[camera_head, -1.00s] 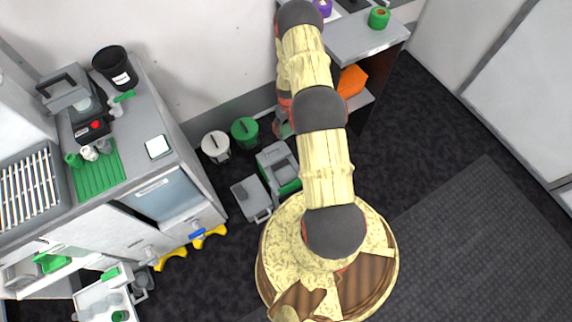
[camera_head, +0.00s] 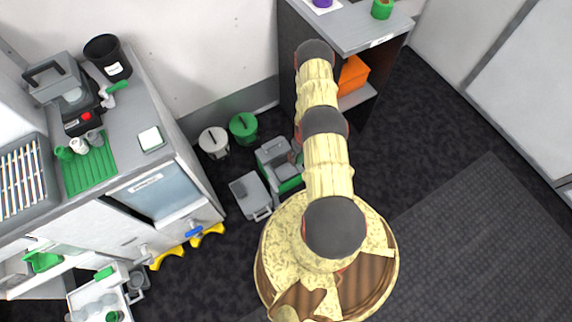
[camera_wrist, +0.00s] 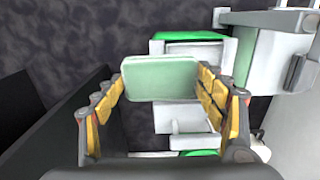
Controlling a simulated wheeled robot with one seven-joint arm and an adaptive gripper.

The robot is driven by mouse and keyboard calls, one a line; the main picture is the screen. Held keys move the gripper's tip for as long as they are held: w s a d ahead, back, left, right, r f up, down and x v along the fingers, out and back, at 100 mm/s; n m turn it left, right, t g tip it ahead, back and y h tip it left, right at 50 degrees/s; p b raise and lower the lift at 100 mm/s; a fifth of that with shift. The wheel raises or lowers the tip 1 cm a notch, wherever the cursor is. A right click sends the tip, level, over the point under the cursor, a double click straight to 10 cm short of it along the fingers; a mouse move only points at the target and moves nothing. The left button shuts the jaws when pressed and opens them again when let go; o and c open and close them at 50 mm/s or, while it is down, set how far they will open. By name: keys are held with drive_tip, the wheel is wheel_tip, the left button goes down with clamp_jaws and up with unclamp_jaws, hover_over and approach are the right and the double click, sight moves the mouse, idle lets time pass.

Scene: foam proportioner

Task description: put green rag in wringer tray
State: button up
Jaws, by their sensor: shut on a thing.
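My gripper (camera_wrist: 161,82) is shut on a pale green rag (camera_wrist: 160,77), a flat rounded block held between both fingers in the wrist view. Beyond the rag, in the same view, is a grey and green cart (camera_wrist: 187,48). Its middle is partly hidden by the rag. In the head view this cart (camera_head: 272,153) stands on the floor left of my arm, which covers most of my gripper. I take the grey part of this cart to be the wringer tray, but cannot tell its exact outline. The rag appears above the cart, apart from it.
A grey flat lid-like piece (camera_head: 250,193) lies beside the cart. A white bucket (camera_head: 213,142) and a green bucket (camera_head: 243,128) stand by the wall. A counter (camera_head: 145,120) is at left, a shelf unit (camera_head: 350,35) at the back. Dark floor at right is clear.

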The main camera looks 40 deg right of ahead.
drive_tip(key=w+a+f+b, duration=0.1)
drive_tip(key=a+f, duration=0.1)
drive_tip(key=w+a+f+b, duration=0.1)
drive_tip(key=a+f+b, duration=0.1)
drive_tip(key=w+a+f+b, duration=0.1)
drive_tip(key=a+f+b, duration=0.1)
drive_tip(key=shift+w+a+f, duration=0.1)
drive_tip(key=shift+w+f, duration=0.2)
drive_tip(key=shift+w+a+f+b, duration=0.15)
drive_tip(key=shift+f+b, duration=0.2)
drive_tip(key=shift+f, duration=0.55)
drive_tip(key=shift+a+f+b, duration=0.1)
drive_tip(key=shift+f+b, duration=0.25)
drive_tip(key=shift+f, duration=0.5)
drive_tip(key=shift+f, duration=0.15)
drive_tip(key=o, duration=1.3)
drive_tip(key=shift+c, duration=0.2)
